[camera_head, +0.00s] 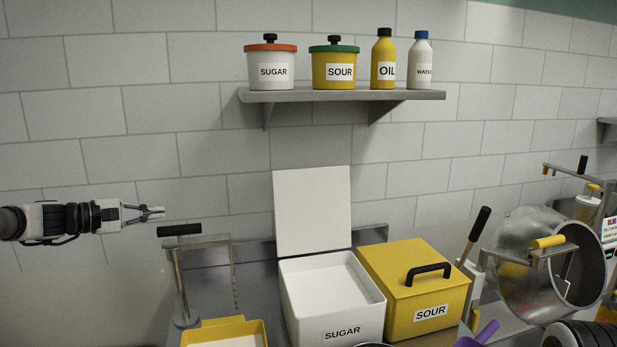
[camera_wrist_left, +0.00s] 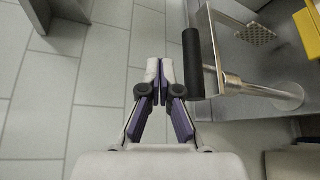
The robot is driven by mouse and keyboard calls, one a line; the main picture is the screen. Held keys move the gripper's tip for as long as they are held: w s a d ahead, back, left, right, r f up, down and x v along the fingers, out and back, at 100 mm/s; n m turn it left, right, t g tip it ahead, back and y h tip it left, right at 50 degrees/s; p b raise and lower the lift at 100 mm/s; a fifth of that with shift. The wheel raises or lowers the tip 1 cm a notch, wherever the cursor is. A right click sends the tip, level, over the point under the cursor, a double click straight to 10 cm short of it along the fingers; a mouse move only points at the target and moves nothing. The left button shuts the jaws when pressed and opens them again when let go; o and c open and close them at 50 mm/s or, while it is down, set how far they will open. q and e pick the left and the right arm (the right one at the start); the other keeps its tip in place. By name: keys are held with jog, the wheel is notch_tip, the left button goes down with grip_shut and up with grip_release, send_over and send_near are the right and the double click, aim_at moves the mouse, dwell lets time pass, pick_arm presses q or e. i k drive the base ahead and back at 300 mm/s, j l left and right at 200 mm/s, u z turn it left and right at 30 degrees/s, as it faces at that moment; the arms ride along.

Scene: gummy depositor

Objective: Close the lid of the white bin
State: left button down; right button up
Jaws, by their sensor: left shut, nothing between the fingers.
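The white bin (camera_head: 335,318), labelled SUGAR, stands on the counter in the head view. Its lid (camera_head: 312,212) is open and stands upright at the back of the bin. White contents fill much of the inside. My left gripper (camera_head: 160,213) points right from the left side, well to the left of the lid and apart from it. It is shut and empty. In the left wrist view its fingertips (camera_wrist_left: 161,75) meet above the floor, close beside a black handle. My right gripper is not clearly seen; only a dark piece shows at the lower right.
A metal stand with a black handle (camera_head: 180,230), also in the left wrist view (camera_wrist_left: 193,63), is between my left gripper and the bin. A yellow SOUR bin (camera_head: 400,265) with a closed lid adjoins the white bin. A yellow tray (camera_head: 262,328) lies in front. A shelf (camera_head: 340,96) of containers hangs above.

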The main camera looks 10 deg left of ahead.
aim_at(312, 212)
jog(key=i+l, duration=0.75)
